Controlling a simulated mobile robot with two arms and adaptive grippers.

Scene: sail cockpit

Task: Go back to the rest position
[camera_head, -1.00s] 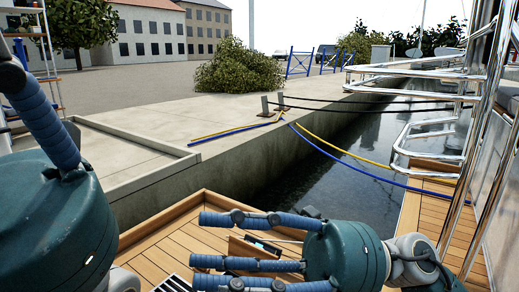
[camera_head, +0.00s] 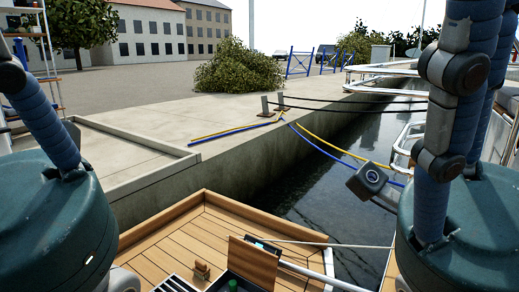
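My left gripper (camera_head: 45,120) is at the left edge, with its teal body low in the picture. One blue wrapped finger points up and left; the others are out of view, so its opening does not show. My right gripper (camera_head: 470,100) is close at the right edge, with its teal body at the lower right. Its blue wrapped fingers point up, stand apart and hold nothing that I can see; their tips run off the top or are hidden.
A wooden deck (camera_head: 180,245) lies below, with a raised brown panel (camera_head: 253,262), a small wooden item (camera_head: 201,270) and a green object (camera_head: 232,286) on it. Water (camera_head: 310,190) separates it from the concrete quay (camera_head: 150,150). Blue and yellow ropes and steel rails (camera_head: 390,70) cross ahead.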

